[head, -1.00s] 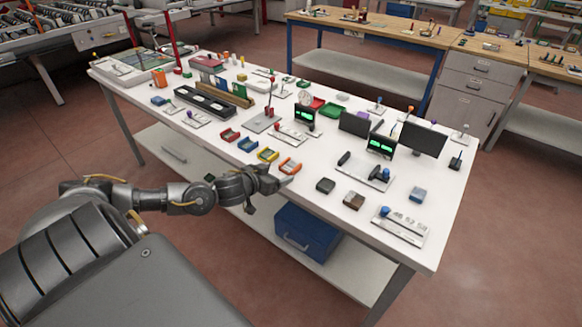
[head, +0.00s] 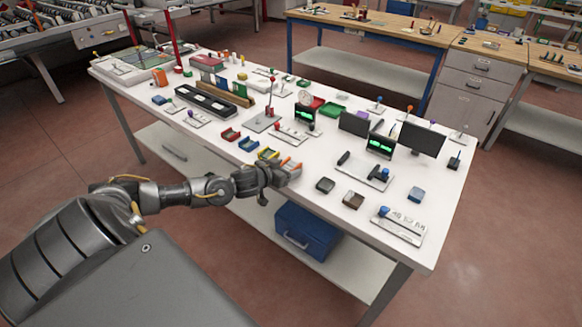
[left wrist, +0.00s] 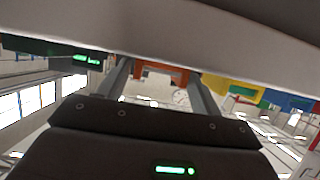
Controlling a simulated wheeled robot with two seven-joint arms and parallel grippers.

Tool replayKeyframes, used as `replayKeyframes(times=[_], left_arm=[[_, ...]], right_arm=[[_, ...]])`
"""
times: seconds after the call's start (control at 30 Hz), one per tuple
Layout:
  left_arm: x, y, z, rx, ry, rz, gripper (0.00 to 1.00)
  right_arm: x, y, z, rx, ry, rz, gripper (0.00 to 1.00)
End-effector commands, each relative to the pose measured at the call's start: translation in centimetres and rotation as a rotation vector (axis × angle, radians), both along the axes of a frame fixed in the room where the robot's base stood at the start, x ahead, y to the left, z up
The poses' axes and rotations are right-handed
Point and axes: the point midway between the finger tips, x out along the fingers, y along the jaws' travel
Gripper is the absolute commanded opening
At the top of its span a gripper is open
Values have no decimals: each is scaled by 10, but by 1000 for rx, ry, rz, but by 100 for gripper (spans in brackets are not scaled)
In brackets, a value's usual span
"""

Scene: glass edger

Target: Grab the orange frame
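The orange frame (head: 292,166) lies at the table's front edge, at the right end of a row of coloured frames. My left gripper (head: 283,178) is right at it in the head view and hides part of it. In the left wrist view the orange frame (left wrist: 162,73) shows between the two fingers of my left gripper (left wrist: 165,85). The fingers stand apart, with no clear grip on the frame. My right gripper is not in view.
Beside the orange frame are a yellow frame (head: 268,153), a blue frame (head: 248,144) and a red frame (head: 230,134). A dark block (head: 325,185) and a brown block (head: 353,200) sit to the right. A blue box (head: 306,232) stands on the lower shelf.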

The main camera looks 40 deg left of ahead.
Motion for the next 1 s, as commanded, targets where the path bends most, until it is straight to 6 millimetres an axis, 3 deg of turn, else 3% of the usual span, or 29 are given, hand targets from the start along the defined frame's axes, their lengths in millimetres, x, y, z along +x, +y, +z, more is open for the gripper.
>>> replayKeyframes(times=[0.03, 0.27, 0.67, 0.87, 1.0], left_arm=[[0, 0, 0, 0, 0, 0, 59], [0, 0, 0, 0, 0, 0, 28], [0, 1, 8, 0, -2, 1, 28], [-1, 3, 36, 4, -4, -2, 28], [-18, 27, 67, 10, -1, -1, 28]], right_arm=[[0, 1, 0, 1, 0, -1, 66], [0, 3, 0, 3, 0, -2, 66], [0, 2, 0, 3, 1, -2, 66], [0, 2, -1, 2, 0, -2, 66], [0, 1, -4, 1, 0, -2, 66]])
